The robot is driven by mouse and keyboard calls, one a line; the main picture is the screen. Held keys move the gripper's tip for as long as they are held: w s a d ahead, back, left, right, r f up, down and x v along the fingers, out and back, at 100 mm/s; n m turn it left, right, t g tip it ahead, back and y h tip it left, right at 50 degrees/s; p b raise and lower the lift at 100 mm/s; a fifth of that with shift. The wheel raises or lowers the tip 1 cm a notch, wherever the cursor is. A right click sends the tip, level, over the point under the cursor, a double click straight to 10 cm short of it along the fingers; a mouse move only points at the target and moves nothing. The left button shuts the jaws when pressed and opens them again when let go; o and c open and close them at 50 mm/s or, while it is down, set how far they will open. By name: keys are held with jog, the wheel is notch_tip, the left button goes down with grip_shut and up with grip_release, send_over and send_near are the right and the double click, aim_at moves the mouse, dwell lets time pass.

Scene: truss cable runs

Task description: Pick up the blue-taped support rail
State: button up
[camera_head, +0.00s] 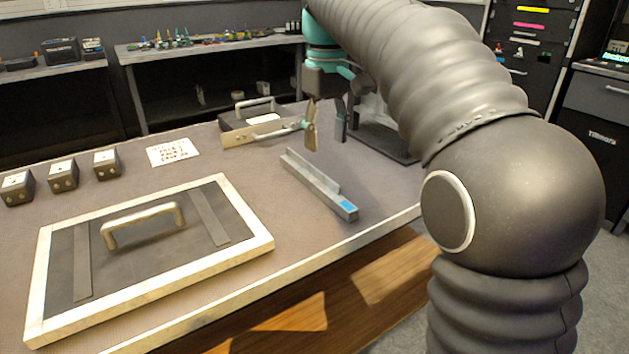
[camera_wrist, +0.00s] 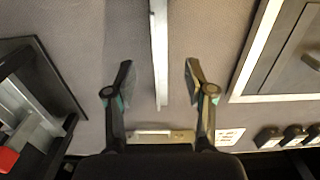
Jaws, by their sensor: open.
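The support rail (camera_head: 312,182) is a grey metal bar lying flat on the table, with a blue tape patch (camera_head: 348,206) on its near end. My gripper (camera_head: 325,130) is open above the table, over the rail's far part and apart from it. In the wrist view the rail (camera_wrist: 160,50) runs down from the top edge and ends between the two spread fingers of my gripper (camera_wrist: 158,75). The blue tape does not show in that view. Nothing is held.
A framed panel with a handle (camera_head: 60,258) lies at the front left. Several small boxes (camera_head: 62,174) and a printed card (camera_head: 173,151) lie behind it. A beige plate (camera_head: 240,137) and a black handled case (camera_head: 238,120) stand beyond the rail. A dark stand (camera_head: 395,150) is to its right.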

aim_at(325, 188)
notch_tip(325, 188, down, 10)
jog(key=shift+f+b, duration=0.25)
jog(key=shift+b, duration=0.4)
jog(key=shift+c, duration=0.2)
grip_shut()
